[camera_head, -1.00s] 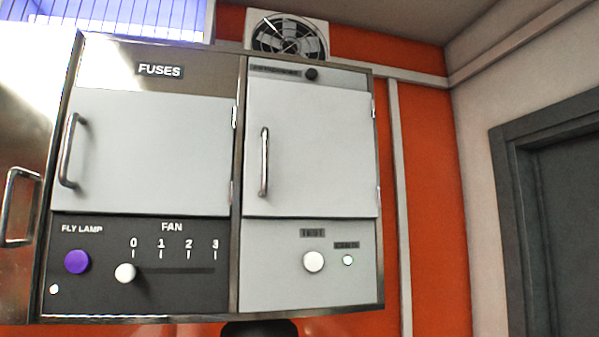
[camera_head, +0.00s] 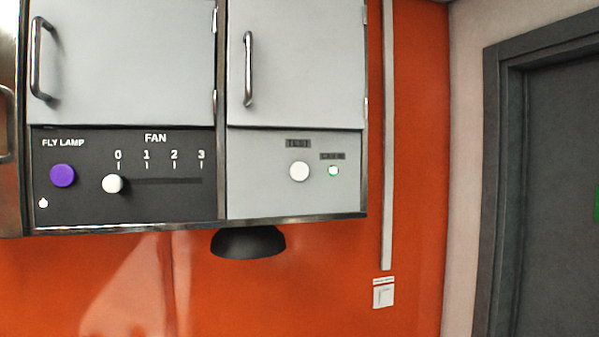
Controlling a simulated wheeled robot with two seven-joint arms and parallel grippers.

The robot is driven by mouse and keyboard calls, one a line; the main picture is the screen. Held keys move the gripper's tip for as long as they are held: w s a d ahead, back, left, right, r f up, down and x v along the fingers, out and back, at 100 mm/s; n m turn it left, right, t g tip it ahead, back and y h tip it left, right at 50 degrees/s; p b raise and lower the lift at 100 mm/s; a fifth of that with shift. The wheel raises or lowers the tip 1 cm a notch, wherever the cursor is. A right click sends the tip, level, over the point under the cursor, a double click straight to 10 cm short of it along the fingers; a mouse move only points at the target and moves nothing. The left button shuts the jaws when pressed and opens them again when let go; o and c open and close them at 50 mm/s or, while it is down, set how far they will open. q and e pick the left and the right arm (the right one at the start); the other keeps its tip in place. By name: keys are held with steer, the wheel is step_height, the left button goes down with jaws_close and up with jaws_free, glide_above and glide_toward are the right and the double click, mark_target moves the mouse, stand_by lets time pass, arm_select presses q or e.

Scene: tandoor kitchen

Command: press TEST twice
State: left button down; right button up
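The TEST button (camera_head: 299,171) is a round white knob on the light grey lower right panel (camera_head: 265,190) of the wall cabinet. A dark label reading TEST (camera_head: 298,143) sits just above it. To its right is a small round light (camera_head: 333,171), white with a green edge, under a dark label too small to read surely. Neither of my grippers shows in the head view, so nothing is seen touching the button.
A dark panel to the left carries a purple FLY LAMP button (camera_head: 62,175) and a white FAN slider (camera_head: 113,184) at 0. Two closed doors with handles (camera_head: 248,68) are above. A black rounded thing (camera_head: 248,242) is below the cabinet. A grey door frame (camera_head: 492,180) stands right.

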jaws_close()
